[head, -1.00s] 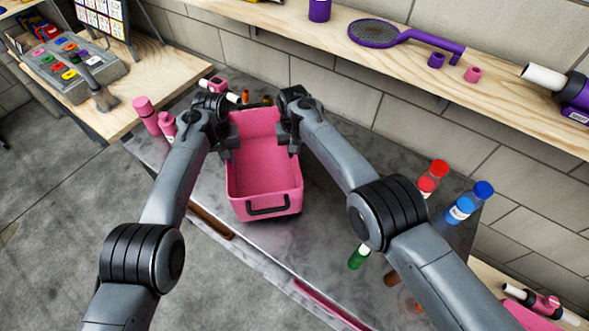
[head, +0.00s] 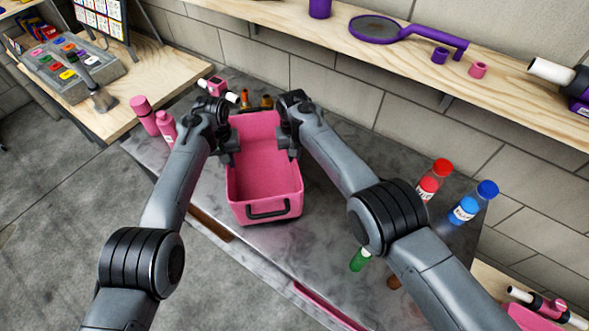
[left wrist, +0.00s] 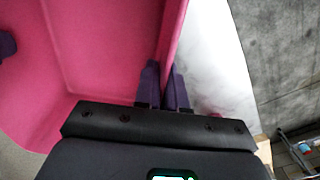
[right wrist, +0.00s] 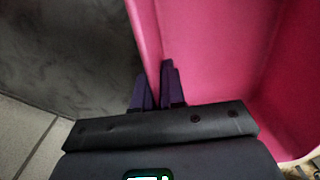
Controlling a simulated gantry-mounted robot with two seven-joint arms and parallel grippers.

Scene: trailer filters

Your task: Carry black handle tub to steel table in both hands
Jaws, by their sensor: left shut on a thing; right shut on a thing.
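The pink tub (head: 264,180) with a black handle (head: 268,208) on its near end is over the dark grey steel table (head: 330,250) in the head view. It looks empty and level; I cannot tell whether its base touches the table. My left gripper (head: 229,152) is shut on the tub's left wall, and my right gripper (head: 290,148) is shut on its right wall. In the left wrist view the fingers (left wrist: 165,85) pinch the pink wall (left wrist: 110,50). In the right wrist view the fingers (right wrist: 157,85) pinch the opposite wall (right wrist: 220,50).
Pink bottles (head: 146,116) stand at the table's left end. Red (head: 433,178) and blue (head: 473,203) capped bottles stand at the right. A green bottle (head: 360,259) is near my right arm. A wooden shelf (head: 400,50) with a purple racket (head: 378,28) runs along the wall behind.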

